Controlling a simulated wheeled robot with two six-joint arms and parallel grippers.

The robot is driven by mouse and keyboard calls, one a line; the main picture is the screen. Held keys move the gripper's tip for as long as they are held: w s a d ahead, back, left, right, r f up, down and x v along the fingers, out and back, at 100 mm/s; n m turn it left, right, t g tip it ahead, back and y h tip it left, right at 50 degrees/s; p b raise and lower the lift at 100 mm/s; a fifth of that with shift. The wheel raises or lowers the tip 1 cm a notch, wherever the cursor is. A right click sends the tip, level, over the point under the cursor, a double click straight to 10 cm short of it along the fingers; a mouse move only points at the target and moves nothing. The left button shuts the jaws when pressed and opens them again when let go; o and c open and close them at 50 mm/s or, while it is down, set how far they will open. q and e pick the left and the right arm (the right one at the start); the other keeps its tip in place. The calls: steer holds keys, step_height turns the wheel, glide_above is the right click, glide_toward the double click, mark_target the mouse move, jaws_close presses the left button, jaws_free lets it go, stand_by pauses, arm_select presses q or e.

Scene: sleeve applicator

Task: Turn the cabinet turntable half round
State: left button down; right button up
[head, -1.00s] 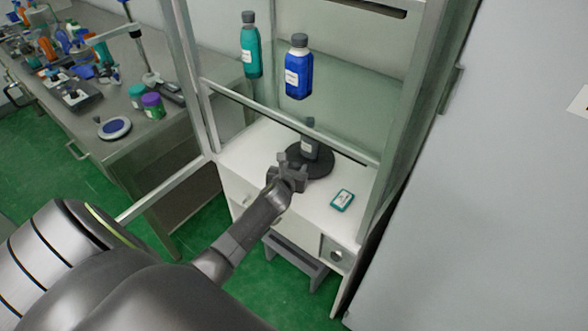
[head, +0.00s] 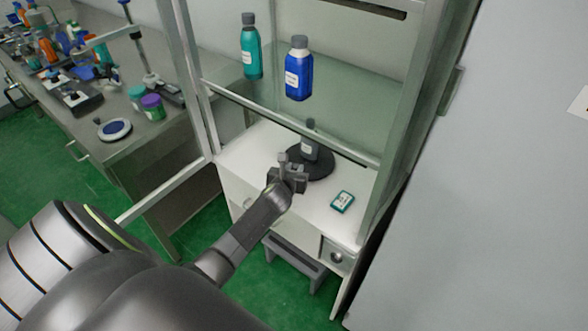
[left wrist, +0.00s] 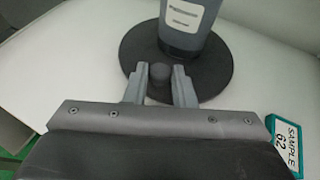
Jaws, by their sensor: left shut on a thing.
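The turntable (head: 322,169) is a dark round disc on the white cabinet floor. A grey bottle with a white label (head: 309,147) stands upright on it; its lower part also shows in the left wrist view (left wrist: 185,30). A small dark peg (left wrist: 160,73) stands near the disc's near edge. My left gripper (head: 291,163) reaches in from the front at the disc's near-left edge. In the left wrist view its two fingers (left wrist: 158,78) are either side of the peg and shut on it. My right gripper is in neither view.
A teal sample box (head: 342,201) lies right of the turntable. A teal bottle (head: 251,50) and a blue bottle (head: 298,72) stand on the glass shelf above. The cabinet's frame posts flank the opening. A cluttered bench (head: 130,145) is at left.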

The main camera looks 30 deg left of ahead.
arm_select(q)
steer(key=shift+d+f, duration=0.1)
steer(key=shift+d, duration=0.05)
steer(key=shift+d+n+g+y+b, duration=0.3)
steer(key=shift+d+n+y+b, duration=0.1)
steer(key=shift+n+y+b, duration=0.15)
steer(key=shift+w+d+n+g+y+b, duration=0.25)
steer(key=shift+d+n+g+y+b, duration=0.4)
steer(key=shift+d+n+y, duration=0.45)
steer(key=shift+w+d+n+g+y+b, duration=0.35)
steer(key=shift+d+n+g+y+b, duration=0.2)
steer(key=shift+n+g+y, duration=0.45)
steer(key=shift+w+d+n+g+y+b, duration=0.4)
steer(key=shift+d+n+g+y, duration=0.3)
steer(key=shift+n, duration=0.35)
steer(key=c, duration=1.3)
jaws_free()
steer(key=shift+o, duration=0.2)
steer(key=shift+a, duration=0.1)
